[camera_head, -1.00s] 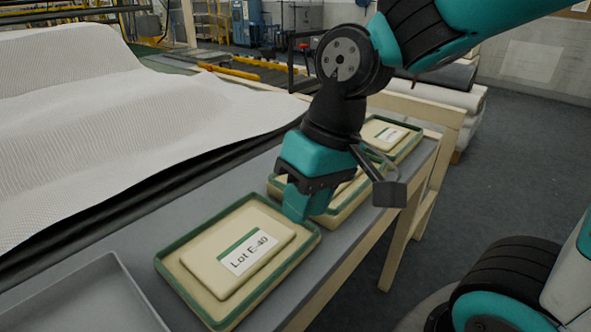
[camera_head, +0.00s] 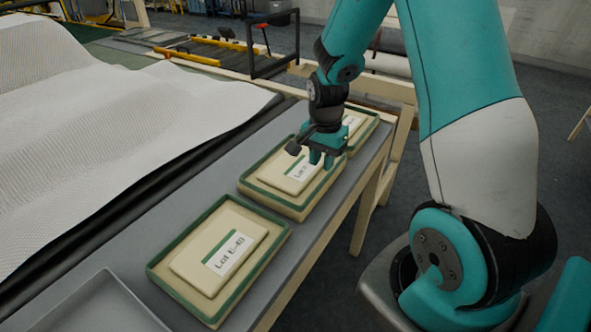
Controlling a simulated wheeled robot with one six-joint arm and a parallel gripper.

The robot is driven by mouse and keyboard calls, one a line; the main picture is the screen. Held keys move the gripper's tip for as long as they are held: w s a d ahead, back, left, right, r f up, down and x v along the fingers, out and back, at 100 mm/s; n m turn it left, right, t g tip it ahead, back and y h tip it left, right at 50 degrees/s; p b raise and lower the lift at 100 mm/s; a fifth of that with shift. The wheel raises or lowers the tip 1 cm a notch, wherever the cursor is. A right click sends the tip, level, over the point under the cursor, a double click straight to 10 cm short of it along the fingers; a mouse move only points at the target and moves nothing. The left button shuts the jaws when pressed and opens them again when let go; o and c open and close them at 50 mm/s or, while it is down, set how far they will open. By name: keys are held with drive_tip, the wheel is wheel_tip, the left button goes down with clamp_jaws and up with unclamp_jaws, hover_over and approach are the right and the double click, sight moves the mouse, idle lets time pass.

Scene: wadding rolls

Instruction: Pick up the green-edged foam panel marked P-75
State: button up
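Several cream foam panels with green edges lie in a row along the table. The nearest panel (camera_head: 218,262) has a white label reading "Lot E-40". The middle panel (camera_head: 285,185) has a label starting "Lot", the rest hidden by my gripper. The far panel (camera_head: 369,129) is partly behind my arm, and its label cannot be read. No marking P-75 can be read in this view. My gripper (camera_head: 322,163) points down over the right part of the middle panel. Its two fingers look apart, with nothing seen between them. Whether they touch the panel cannot be told.
An empty grey tray (camera_head: 98,308) sits at the near left of the grey table (camera_head: 180,205). A large white textured wadding sheet (camera_head: 110,125) on a black edge lies along the left. Open floor is to the right of the table.

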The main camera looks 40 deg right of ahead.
sight(323, 181)
drive_tip(key=shift+s+d+f+p, duration=0.15)
drive_tip(key=shift+f+p, duration=0.4)
drive_tip(key=shift+f, duration=1)
drive_tip(key=shift+w+d+f+p, duration=0.15)
drive_tip(key=shift+f+p, duration=0.35)
drive_tip(key=shift+f, duration=1.05)
drive_tip(key=shift+s, duration=0.1)
clamp_jaws()
